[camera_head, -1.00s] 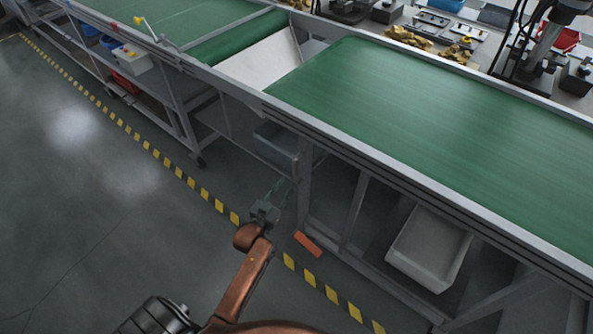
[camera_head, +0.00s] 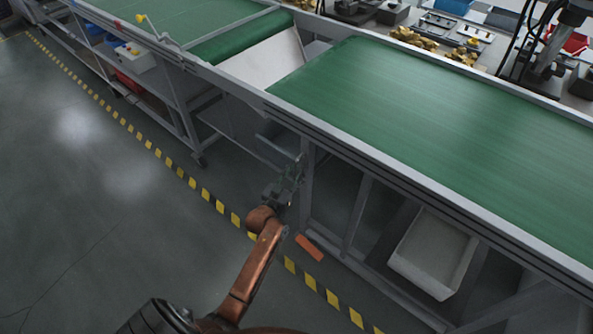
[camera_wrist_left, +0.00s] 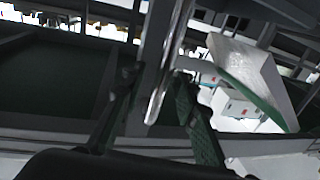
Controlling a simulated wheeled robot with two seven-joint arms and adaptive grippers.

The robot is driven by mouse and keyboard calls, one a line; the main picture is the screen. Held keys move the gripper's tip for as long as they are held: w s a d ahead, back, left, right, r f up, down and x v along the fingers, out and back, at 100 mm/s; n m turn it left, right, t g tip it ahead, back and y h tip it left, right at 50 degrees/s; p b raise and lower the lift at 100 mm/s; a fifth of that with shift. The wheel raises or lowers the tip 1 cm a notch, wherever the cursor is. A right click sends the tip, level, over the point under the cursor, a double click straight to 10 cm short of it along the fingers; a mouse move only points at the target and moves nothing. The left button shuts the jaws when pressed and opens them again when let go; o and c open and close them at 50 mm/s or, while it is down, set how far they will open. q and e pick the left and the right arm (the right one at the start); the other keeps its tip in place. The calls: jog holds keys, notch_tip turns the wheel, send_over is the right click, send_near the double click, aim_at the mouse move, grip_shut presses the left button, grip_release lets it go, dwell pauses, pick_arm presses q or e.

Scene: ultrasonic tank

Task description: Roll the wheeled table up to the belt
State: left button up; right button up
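The green belt (camera_head: 440,105) runs across the right of the head view in a grey frame. Left of it, a long grey table (camera_head: 182,112) with a green top stands on legs, with a dark caster (camera_head: 199,160) at its near end. I cannot tell whether this is the wheeled table. My left gripper (camera_head: 291,178) is low beside the belt frame's near upright. In the left wrist view its fingers (camera_wrist_left: 157,78) are apart, with a grey metal post (camera_wrist_left: 158,75) showing between or beyond them. I see no contact. My right gripper is not in view.
A white bin (camera_head: 433,255) sits under the belt. An orange block (camera_head: 309,247) lies on the floor by the frame. Yellow-black tape (camera_head: 205,194) runs along the floor. The floor at the left (camera_head: 75,215) is clear. A white chute (camera_head: 262,62) joins the belt's left end.

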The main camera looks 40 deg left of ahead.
pick_arm(q)
grip_shut()
dwell(0.6)
